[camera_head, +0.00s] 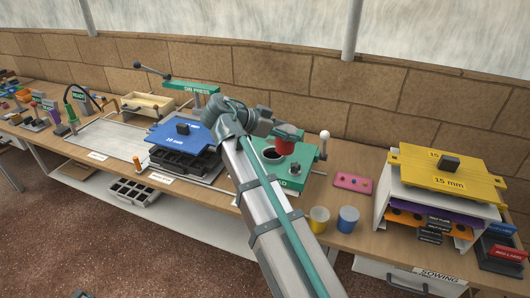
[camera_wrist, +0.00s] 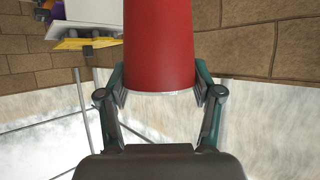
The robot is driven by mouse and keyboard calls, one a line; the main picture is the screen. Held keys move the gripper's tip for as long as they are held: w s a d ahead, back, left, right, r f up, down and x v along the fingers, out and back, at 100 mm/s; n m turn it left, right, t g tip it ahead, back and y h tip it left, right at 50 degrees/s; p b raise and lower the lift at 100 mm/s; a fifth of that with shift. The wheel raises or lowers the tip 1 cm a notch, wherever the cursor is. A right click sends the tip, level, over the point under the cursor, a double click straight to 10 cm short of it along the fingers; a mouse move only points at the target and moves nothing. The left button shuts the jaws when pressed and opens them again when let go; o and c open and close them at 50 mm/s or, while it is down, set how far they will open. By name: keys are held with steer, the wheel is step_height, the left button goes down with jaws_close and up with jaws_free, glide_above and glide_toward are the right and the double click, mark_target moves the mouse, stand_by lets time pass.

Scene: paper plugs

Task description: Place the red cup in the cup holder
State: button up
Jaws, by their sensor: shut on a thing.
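The red cup (camera_head: 287,133) is held above the green fixture in the head view. It also fills the upper middle of the wrist view (camera_wrist: 160,45), between the two fingers. My gripper (camera_wrist: 161,92) is shut on the cup's sides; in the head view my gripper (camera_head: 272,128) is partly hidden behind my wrist. The green fixture (camera_head: 298,167) has a dark round opening (camera_head: 271,153) in its top, just below and left of the cup. I cannot tell if this opening is the cup holder. My arm hides the left part of the fixture.
A lever with a white knob (camera_head: 325,134) stands at the fixture's right. A pink plate (camera_head: 353,182), yellow-topped rack (camera_head: 437,172) and blue plate (camera_head: 183,138) flank the area.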

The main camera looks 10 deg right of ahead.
steer(key=w+f+p, duration=0.2)
steer(key=w+f, duration=0.2)
steer(key=w+f+p, duration=0.2)
steer(key=w+f, duration=0.2)
steer(key=w, duration=0.1)
steer(key=w+f+p, duration=0.2)
steer(key=w+f, duration=0.2)
steer(key=shift+w+a+f, duration=0.2)
steer(key=shift+w+a, duration=0.05)
steer(key=shift+a, duration=0.15)
steer(key=shift+f, duration=0.3)
steer(key=shift+f+b, duration=0.25)
steer(key=shift+b, duration=0.1)
steer(key=o, duration=1.1)
steer(key=shift+r, duration=0.1)
steer(key=shift+r, duration=0.1)
